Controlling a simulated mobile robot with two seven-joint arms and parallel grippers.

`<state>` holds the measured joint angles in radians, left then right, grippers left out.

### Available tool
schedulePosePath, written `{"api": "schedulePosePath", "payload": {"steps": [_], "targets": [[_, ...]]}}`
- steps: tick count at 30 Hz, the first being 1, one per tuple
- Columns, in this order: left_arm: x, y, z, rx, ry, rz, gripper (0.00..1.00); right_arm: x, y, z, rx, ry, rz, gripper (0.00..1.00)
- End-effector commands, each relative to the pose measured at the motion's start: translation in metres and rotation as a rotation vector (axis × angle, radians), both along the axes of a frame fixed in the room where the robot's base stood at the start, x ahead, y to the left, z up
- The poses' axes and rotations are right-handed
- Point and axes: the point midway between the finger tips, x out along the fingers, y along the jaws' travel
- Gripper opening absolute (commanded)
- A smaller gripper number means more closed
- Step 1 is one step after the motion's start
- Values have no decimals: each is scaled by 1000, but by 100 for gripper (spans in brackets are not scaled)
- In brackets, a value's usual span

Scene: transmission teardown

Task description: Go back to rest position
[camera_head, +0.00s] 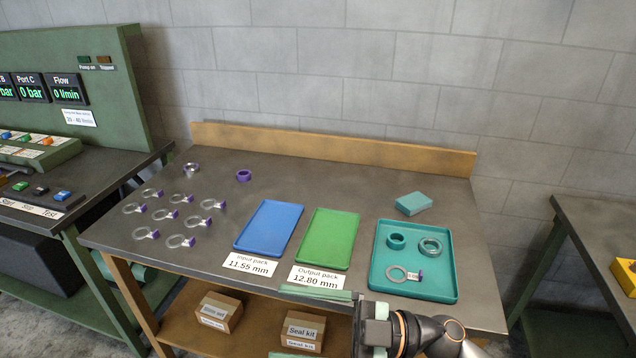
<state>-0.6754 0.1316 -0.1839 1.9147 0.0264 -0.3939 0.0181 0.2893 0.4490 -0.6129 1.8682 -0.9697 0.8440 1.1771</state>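My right gripper (278,322) comes in at the bottom right, in front of the workbench's front edge. Its two greenish fingers point left and are spread wide, with nothing seen between them. The lower finger is partly cut off by the picture's bottom edge. My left gripper is not in view. The workbench (340,173) carries a blue tray (269,228) labelled Input pack and a green tray (328,238) labelled Output pack, both looking empty. A teal tray (412,291) at the right holds a teal ring (396,241), a greyish-teal ring (431,246) and a tagged thin ring (397,273).
Several tagged thin rings (181,241) lie at the bench's left. A metal ring (191,169), a purple ring (243,175) and a teal block (413,204) lie farther back. Boxes (301,331) stand on the lower shelf. A test station (70,90) is left; another table (600,225) is right.

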Motion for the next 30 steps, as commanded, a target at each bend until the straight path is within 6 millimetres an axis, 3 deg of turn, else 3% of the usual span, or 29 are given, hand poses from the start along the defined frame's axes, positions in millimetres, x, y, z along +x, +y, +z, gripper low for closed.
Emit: {"api": "schedulePosePath", "payload": {"steps": [2, 5, 8, 10, 13, 15, 18, 21, 24, 30], "targets": [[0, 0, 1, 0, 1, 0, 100, 20, -12, -1, 141, 83, -185, 91], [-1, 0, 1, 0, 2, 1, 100, 49, -40, -20, 239, 198, -446, 91], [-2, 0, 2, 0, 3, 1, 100, 69, -76, -63, 254, 345, -713, 91], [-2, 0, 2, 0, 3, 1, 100, 71, -104, -106, 213, 465, -889, 91], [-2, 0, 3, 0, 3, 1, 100, 56, -139, -174, 101, 644, -1093, 91], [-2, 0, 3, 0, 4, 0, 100, 35, -158, -217, 5, 761, -1192, 91], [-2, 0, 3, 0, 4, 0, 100, -3, -178, -269, -134, 914, -1281, 91], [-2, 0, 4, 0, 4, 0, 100, -39, -189, -304, -250, 1031, -1321, 91], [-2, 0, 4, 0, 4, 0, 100, -65, -194, -324, -326, 1106, -1334, 91], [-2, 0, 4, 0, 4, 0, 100, -67, -195, -326, -331, 1110, -1334, 91]]}}
